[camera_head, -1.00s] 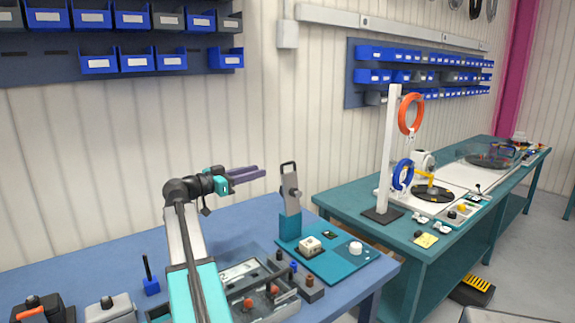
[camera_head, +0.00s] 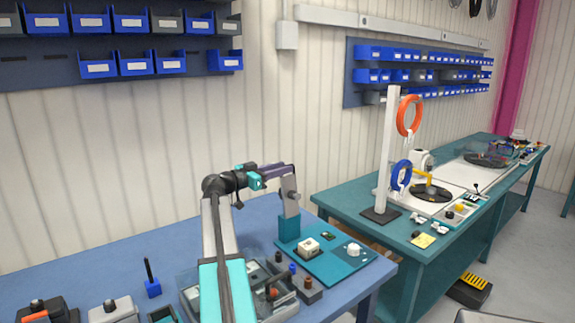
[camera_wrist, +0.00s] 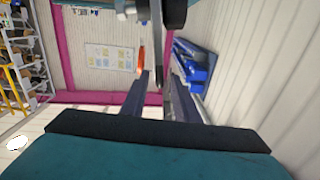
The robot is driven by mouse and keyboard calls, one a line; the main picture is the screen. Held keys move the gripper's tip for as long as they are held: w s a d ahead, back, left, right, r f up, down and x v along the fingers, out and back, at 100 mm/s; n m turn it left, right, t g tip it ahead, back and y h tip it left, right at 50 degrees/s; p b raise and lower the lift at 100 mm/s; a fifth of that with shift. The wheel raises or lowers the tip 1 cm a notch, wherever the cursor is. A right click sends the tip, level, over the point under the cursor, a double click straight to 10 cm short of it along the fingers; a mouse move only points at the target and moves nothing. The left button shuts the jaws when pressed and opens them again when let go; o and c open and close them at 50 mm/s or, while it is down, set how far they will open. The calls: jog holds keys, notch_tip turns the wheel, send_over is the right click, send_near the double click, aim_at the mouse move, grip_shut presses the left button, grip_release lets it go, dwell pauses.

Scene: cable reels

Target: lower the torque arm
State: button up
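The torque arm (camera_head: 290,206) is a grey lever standing upright on a teal post at the right of the blue workbench. Its black handle loop is hidden behind my gripper in the head view. My gripper (camera_head: 284,171) is at the top of the lever, with its purple-grey fingers pointing right. In the wrist view my gripper (camera_wrist: 160,95) shows its two fingers apart, with a gap between them. A black and grey part, likely the torque arm's handle (camera_wrist: 175,13), appears at the top, ahead of the fingers. I cannot tell whether they touch it.
A teal base plate (camera_head: 345,265) carries a white block and a white knob (camera_head: 353,249). A clear tray (camera_head: 190,290) and small coloured-knob blocks lie in front. A teal bench (camera_head: 400,245) with a white post (camera_head: 386,150) stands to the right. The blue bench's back is clear.

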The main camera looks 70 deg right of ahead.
jog(key=shift+p+x, duration=0.3)
jog(key=shift+x, duration=1.05)
grip_shut()
jog(key=shift+s+d, duration=0.1)
jog(key=shift+d, duration=0.1)
jog(key=shift+a+r, duration=0.1)
jog(key=shift+a, duration=0.15)
jog(key=shift+s, duration=0.1)
